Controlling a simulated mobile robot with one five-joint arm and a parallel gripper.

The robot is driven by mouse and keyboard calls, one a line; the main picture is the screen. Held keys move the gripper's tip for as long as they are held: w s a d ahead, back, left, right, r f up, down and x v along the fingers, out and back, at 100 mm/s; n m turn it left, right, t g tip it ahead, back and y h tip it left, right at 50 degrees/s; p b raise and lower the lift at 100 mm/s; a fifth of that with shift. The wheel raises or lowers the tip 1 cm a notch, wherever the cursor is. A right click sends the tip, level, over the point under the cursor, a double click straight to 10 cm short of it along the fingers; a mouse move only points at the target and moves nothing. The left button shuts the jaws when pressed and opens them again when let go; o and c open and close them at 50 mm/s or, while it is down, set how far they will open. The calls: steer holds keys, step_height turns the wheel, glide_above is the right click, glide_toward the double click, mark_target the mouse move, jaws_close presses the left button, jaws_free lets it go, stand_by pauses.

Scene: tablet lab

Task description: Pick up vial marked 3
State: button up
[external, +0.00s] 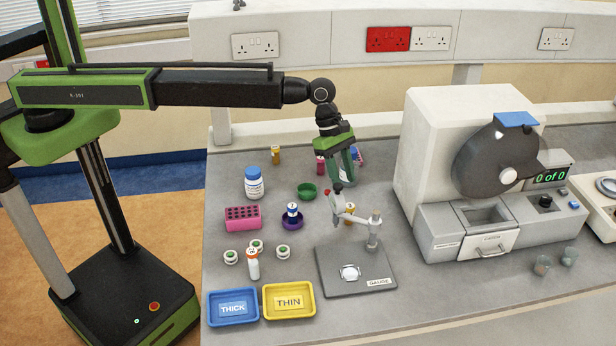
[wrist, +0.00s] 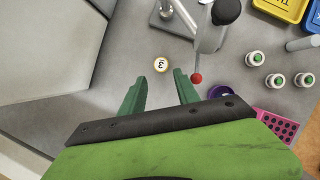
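The vial marked 3 (wrist: 161,64) shows from above in the wrist view, its round white cap bearing a 3. It lies just beyond my gripper's (wrist: 161,80) fingertips, about between their lines. The fingers are spread and empty. In the external view, my gripper (external: 347,182) points down above the bench, behind the gauge. A small amber vial (external: 350,208) with a pale cap stands there behind the gauge's arm, partly hidden; it appears to be the same vial.
The gauge (external: 372,232) stands close to the vial. Its red knob (wrist: 196,78) is right beside my right finger in the wrist view. A large white machine (external: 460,150) stands to the right. A green dish (external: 307,192) and a purple dish (external: 292,223) are to the left.

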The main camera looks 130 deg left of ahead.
mark_target(350, 206)
steer(key=b+x, duration=0.2)
steer(key=x, duration=0.2)
steer(key=shift+f, duration=0.2)
steer(key=shift+b, duration=0.3)
steer(key=b+x, duration=0.4)
steer(key=x, duration=0.1)
steer(key=shift+w+f+b, duration=0.15)
steer(key=shift+b, duration=0.2)
steer(key=shift+d+r, duration=0.1)
steer(key=shift+r, duration=0.1)
jaws_close()
